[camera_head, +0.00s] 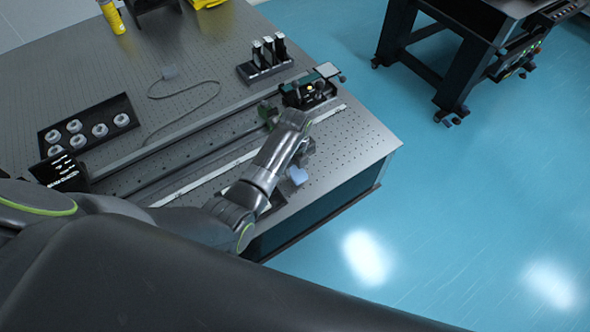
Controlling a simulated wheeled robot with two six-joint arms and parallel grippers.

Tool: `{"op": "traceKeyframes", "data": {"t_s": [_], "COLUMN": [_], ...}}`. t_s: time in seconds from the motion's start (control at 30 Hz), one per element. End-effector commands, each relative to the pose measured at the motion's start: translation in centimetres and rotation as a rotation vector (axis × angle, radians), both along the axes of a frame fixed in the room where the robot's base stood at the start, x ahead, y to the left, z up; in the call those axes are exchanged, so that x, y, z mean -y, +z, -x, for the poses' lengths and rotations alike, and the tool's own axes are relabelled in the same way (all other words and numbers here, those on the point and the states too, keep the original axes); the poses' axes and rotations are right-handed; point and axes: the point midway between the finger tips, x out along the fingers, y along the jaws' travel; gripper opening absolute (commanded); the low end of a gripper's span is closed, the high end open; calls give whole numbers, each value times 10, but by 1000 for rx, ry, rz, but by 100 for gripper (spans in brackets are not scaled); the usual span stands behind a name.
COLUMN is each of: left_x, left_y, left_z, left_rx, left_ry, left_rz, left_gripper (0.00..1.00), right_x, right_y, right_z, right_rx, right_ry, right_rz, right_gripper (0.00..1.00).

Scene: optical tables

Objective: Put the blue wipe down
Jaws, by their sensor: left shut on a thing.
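The blue wipe (298,176) is a small pale blue patch near the front right edge of the optical table (352,138). My left arm reaches over the table from the left and bends at the wrist. My left gripper (301,164) is small and partly hidden by the wrist; it is shut on the blue wipe. I cannot tell whether the wipe touches the table top. My right gripper is not in view.
A rail (150,163) runs across the table to a small optical device (308,92). A black tray of round parts (89,126), a holder with upright black pieces (264,64) and a yellow bottle (112,17) stand behind. The right table corner is bare.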

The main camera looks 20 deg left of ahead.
Motion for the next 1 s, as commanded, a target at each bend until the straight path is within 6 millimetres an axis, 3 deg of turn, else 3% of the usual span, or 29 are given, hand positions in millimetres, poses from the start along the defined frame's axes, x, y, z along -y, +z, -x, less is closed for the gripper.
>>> {"op": "traceKeyframes", "data": {"t_s": [0.2, 0.6, 0.63, 0.77, 1.0], "left_x": [-1, 0, 0, 0, 0], "left_y": [-22, -27, -27, -26, -26], "left_z": [0, 0, 0, 0, 0], "left_rx": [-1, -1, 0, 0, 0], "left_ry": [0, 0, 0, 0, 0], "left_rz": [-1, -1, 0, 0, 0], "left_gripper": [17, 17, 40, 57, 60], "right_x": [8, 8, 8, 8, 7], "right_y": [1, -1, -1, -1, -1], "right_z": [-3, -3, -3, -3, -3], "right_rx": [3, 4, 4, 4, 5], "right_ry": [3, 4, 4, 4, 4], "right_rz": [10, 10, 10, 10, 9], "right_gripper": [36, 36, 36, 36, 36]}}
